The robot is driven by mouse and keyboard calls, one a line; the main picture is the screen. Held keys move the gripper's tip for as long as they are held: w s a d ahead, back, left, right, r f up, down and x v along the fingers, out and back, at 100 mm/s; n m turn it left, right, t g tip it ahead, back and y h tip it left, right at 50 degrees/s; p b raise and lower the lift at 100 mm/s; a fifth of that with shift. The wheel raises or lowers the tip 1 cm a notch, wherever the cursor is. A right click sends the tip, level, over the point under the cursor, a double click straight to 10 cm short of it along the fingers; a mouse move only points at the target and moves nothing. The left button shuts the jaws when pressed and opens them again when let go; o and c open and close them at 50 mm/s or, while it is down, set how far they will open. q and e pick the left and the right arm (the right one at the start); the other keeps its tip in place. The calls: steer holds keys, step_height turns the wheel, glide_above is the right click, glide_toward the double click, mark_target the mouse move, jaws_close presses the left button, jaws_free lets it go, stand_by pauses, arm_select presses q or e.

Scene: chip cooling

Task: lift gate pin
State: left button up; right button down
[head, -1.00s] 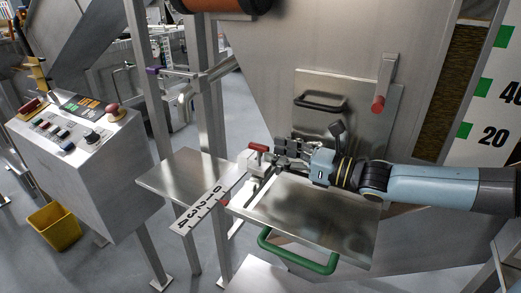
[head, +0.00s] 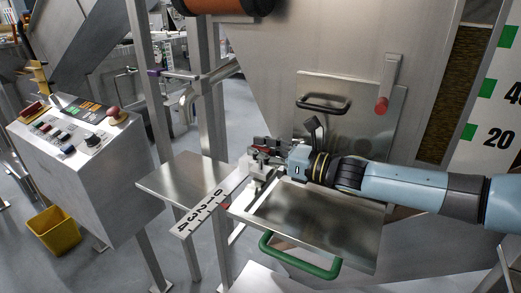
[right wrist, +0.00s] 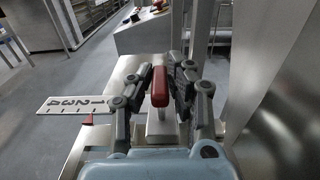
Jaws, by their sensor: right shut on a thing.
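The gate pin has a red handle (right wrist: 160,87) on a pale block (right wrist: 162,128), seen between my right gripper's fingers in the right wrist view. My right gripper (head: 262,149) is shut on the red handle, and its dark fingers cover most of it in the head view. The slide gate plate (head: 310,222), a flat metal sheet with a green handle (head: 300,270), lies below my right arm. A white scale (head: 200,213) numbered 0 to 4 sticks out beside the block. Whether the pin is raised in its block cannot be told. My left gripper is not in view.
A hopper wall with a hatch and black handle (head: 323,104) stands behind. A red-tipped lever (head: 383,104) hangs at its right. A control box (head: 75,140) stands left, with a yellow bin (head: 54,230) below. Metal posts (head: 208,110) stand left of the gate.

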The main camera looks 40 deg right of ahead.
stand_by(0.3)
steer(key=shift+f, duration=0.25)
steer(key=c, duration=1.3)
jaws_free()
steer(key=v, duration=1.2)
steer(key=shift+r, duration=0.1)
steer(key=shift+s, duration=0.1)
